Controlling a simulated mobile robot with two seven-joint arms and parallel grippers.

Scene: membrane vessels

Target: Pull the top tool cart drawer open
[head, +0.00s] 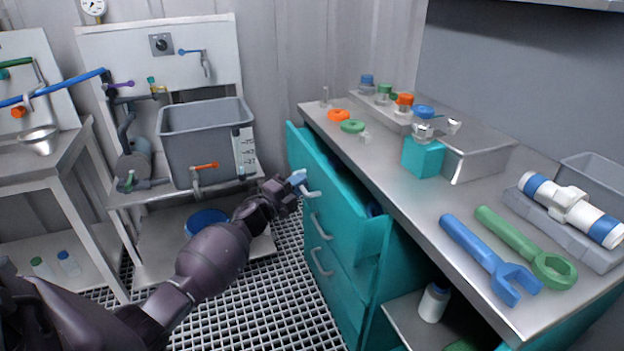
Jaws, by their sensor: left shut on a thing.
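The teal tool cart (400,272) stands under the grey worktop on the right. Its top drawer (345,205) sticks out past the lower drawer fronts, so it is partly open, and a narrow strip of its inside shows. My left gripper (301,186) is at the front of this drawer, shut on the pale top drawer handle (312,193). The fingers hide part of the handle. The lower drawers, with handles (320,226) and (321,262), look shut. My right gripper is not in view.
The worktop (415,195) holds a blue wrench (480,250), a green wrench (515,240) and a white cylinder with blue ends (570,208). A grey tank (207,140) stands on a bench at left. Grating floor (285,300) lies clear before the cart.

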